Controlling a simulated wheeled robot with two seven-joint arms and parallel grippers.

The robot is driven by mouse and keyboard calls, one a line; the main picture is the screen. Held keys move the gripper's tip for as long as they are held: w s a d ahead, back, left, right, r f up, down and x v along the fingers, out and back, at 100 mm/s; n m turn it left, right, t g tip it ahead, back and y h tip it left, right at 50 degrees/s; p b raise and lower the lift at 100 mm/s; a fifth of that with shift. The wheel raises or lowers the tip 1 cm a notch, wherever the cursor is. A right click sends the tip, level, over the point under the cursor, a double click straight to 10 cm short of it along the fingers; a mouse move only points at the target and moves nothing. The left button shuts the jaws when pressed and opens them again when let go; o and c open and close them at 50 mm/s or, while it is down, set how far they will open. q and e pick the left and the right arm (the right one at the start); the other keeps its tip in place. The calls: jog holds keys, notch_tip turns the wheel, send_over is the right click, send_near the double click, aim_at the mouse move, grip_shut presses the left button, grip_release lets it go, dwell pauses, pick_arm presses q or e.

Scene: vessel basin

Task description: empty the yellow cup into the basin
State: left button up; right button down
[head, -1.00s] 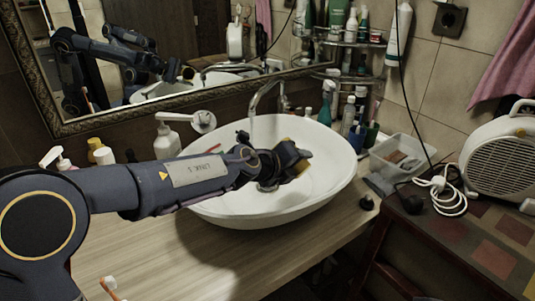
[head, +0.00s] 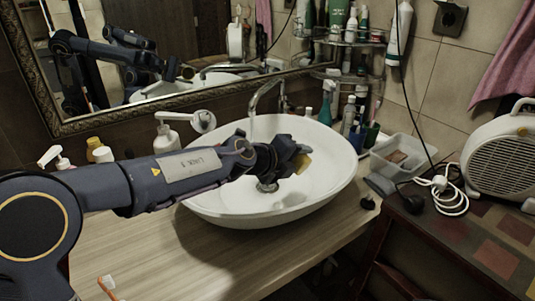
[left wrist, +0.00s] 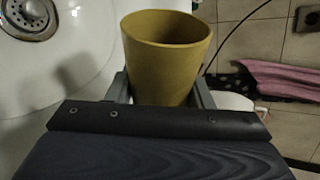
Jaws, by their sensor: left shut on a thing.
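The yellow cup (left wrist: 162,60) is between the two fingers of my left gripper (left wrist: 165,88) in the left wrist view, with its open rim facing up in that picture. My left gripper is shut on it. In the head view my left gripper (head: 296,160) is over the white basin (head: 235,213), and only a small part of the cup (head: 303,163) shows past the fingers. The inside bottom of the cup is hidden, so I cannot tell whether it holds anything. The basin's drain (left wrist: 28,14) shows at the top left of the wrist view. My right gripper is not in view.
A faucet (head: 262,92) reaches over the back of the basin. Bottles and a clear plastic box (head: 402,153) stand to the right, beside a white heater (head: 503,158). A soap dispenser (head: 167,142) stands behind my left arm. The wooden counter (head: 150,250) in front is mostly clear.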

pick_arm(q)
jog(key=shift+r, duration=0.1)
jog(key=shift+w+a+r+n+g+h+b, duration=0.3)
jog(key=shift+w+a+r+n+h+b, duration=0.3)
jog(key=shift+b, duration=0.35)
jog(key=shift+p, duration=0.3)
jog(key=shift+w+a+r+n+g+h+p, duration=0.3)
jog(key=shift+r+n+h+p, duration=0.35)
jog(key=shift+p, duration=0.7)
jog(key=shift+w+a+r+n+g+h+p, duration=0.2)
jog(key=shift+r+n+g+p, duration=0.25)
jog(key=shift+n+p, duration=0.7)
dwell(0.6)
jog(key=shift+w+a+r+n+g+h+p, duration=0.25)
jog(key=shift+r+n+h+p, duration=0.35)
jog(key=shift+p, duration=1.3)
jog(key=shift+w+a+r+n+h+p, duration=0.2)
jog(key=shift+w+a+n+h+p, duration=0.3)
jog(key=shift+p, duration=0.65)
jog(key=shift+a+r+n+h+p, duration=0.15)
jog(key=shift+n+h+p, duration=0.1)
jog(key=shift+n+p, duration=0.7)
